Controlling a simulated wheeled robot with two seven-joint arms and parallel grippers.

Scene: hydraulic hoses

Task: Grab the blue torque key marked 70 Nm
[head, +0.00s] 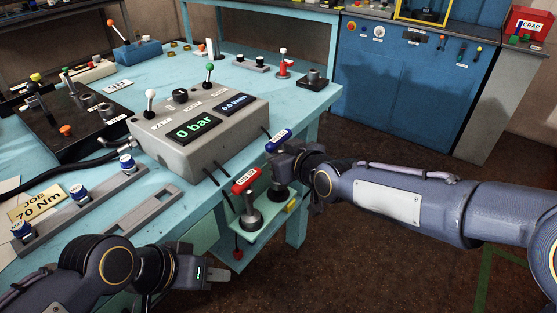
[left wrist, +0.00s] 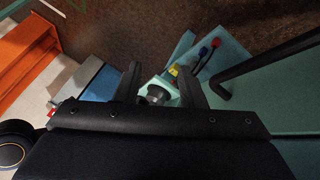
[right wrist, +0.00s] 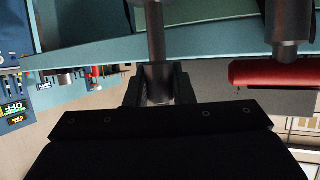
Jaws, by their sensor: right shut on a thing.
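The blue torque key (head: 278,141) stands upright at the far end of the small key shelf (head: 262,228) on the bench's side. Its label is too small to read. My right gripper (head: 284,168) is shut around the key's shaft below the blue handle; in the right wrist view the shaft (right wrist: 157,75) lies between the fingers. A red torque key (head: 246,181) stands nearer on the same shelf, and its red handle (right wrist: 275,73) also shows in the right wrist view. My left gripper (head: 218,273) is open and empty, low in front of the bench; its fingers are apart in its wrist view (left wrist: 161,88).
A job card reading 70 Nm (head: 36,205) lies on the bench's left. A grey pressure box (head: 195,150) reading 0 bar sits near the shelf. Several blue-topped fittings stand in a grey rail (head: 100,210). The floor to the right is open.

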